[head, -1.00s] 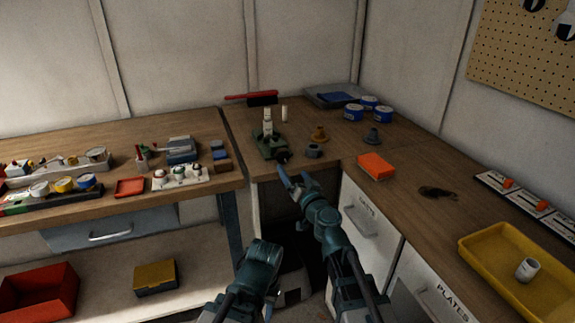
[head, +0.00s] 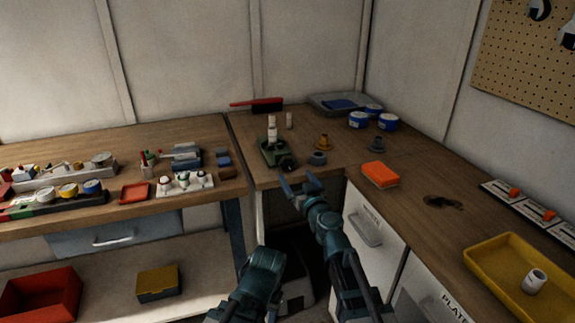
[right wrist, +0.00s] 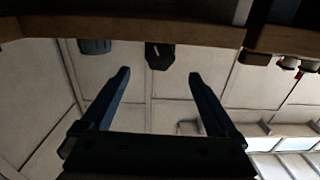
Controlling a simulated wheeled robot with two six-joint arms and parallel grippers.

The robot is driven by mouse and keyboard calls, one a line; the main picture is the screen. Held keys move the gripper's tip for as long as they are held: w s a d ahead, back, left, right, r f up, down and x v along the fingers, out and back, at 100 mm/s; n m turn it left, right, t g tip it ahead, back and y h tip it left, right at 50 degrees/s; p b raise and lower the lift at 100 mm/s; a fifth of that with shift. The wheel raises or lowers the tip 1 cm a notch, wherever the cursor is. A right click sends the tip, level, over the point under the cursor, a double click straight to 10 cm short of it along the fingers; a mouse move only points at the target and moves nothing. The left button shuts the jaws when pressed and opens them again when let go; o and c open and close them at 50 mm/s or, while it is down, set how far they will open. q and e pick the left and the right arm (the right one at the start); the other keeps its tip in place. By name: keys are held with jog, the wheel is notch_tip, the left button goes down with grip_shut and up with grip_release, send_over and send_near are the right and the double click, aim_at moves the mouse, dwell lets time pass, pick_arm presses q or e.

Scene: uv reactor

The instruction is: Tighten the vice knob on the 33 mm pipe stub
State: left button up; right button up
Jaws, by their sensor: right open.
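The green vice (head: 271,153) stands near the front edge of the corner bench, with a white pipe stub (head: 271,132) upright in it. Its dark knob (head: 288,163) faces the front edge; in the right wrist view a dark knob (right wrist: 160,56) shows between and beyond the fingertips. My right gripper (head: 299,181) is open and empty, just in front of and below the knob, not touching it. It also shows in the right wrist view (right wrist: 159,74). My left arm is low in the head view; its gripper does not show.
A grey ring (head: 318,158) sits right of the vice, and an amber flanged piece (head: 324,142) is behind it. A white cylinder (head: 289,120) stands behind the vice. An orange box (head: 380,174) and yellow tray (head: 482,270) are to the right. The bench edge is close to my gripper.

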aim_at(288, 165)
jog(key=x, duration=0.9)
jog(key=shift+s, duration=0.1)
jog(key=c, duration=1.4)
